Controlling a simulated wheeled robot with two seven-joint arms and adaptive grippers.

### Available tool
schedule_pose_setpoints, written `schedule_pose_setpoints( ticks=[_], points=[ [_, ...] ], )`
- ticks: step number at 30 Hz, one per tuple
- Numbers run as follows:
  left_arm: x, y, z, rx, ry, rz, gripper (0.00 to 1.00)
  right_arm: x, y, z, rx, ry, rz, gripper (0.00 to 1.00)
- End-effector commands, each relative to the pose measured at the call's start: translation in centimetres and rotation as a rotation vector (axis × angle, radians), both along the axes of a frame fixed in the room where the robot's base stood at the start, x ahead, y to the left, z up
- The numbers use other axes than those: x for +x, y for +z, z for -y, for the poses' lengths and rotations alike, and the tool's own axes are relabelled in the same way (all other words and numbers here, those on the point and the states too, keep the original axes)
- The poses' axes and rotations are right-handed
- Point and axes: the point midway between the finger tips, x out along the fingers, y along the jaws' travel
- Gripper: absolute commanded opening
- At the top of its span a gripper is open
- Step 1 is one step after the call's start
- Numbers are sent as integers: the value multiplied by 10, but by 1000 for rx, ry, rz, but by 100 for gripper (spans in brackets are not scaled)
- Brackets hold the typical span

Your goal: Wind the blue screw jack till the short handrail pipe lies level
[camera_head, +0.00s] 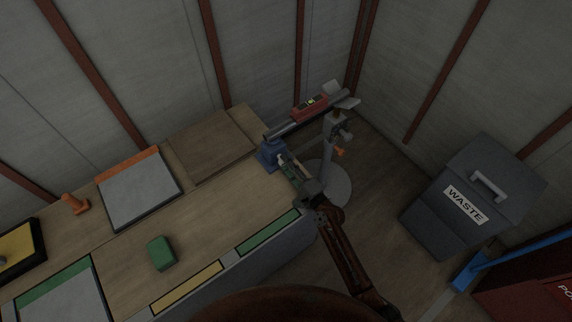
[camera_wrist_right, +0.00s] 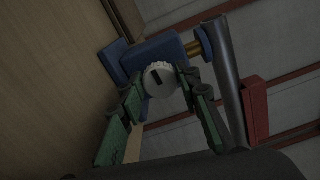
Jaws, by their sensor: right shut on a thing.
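The blue screw jack (camera_head: 269,156) stands at the right end of the bench. The grey handrail pipe (camera_head: 281,131) rests with its near end over the jack and its other end on a grey pipe stand (camera_head: 328,150). A red spirit level (camera_head: 309,107) lies on the pipe; its bubble is too small to read. My right gripper (camera_head: 286,165) is at the jack's side. In the right wrist view its green-padded fingers (camera_wrist_right: 160,92) are shut on the jack's pale ribbed knob (camera_wrist_right: 159,78). A brass screw (camera_wrist_right: 196,46) shows between jack and pipe. My left gripper is out of view.
The bench holds an orange-edged grey tray (camera_head: 140,190), a brown board (camera_head: 210,146), a green block (camera_head: 160,253) and an orange object (camera_head: 75,203). A grey waste bin (camera_head: 480,195) stands right. The stand's round base (camera_head: 340,188) is on the floor beside the bench.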

Motion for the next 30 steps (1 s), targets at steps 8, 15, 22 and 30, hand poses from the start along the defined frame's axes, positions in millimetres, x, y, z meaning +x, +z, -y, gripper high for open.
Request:
schedule_pose_setpoints(
  ticks=[8,15,22,30],
  points=[
    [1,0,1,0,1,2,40,0,-1,1,-4,-1,1,7],
    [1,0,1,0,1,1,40,0,-1,1,-3,-1,-1,40],
    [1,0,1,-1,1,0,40,0,-1,0,-2,0,0,49],
    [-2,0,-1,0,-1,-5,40,-6,-1,4,-2,-1,0,49]
  ],
)
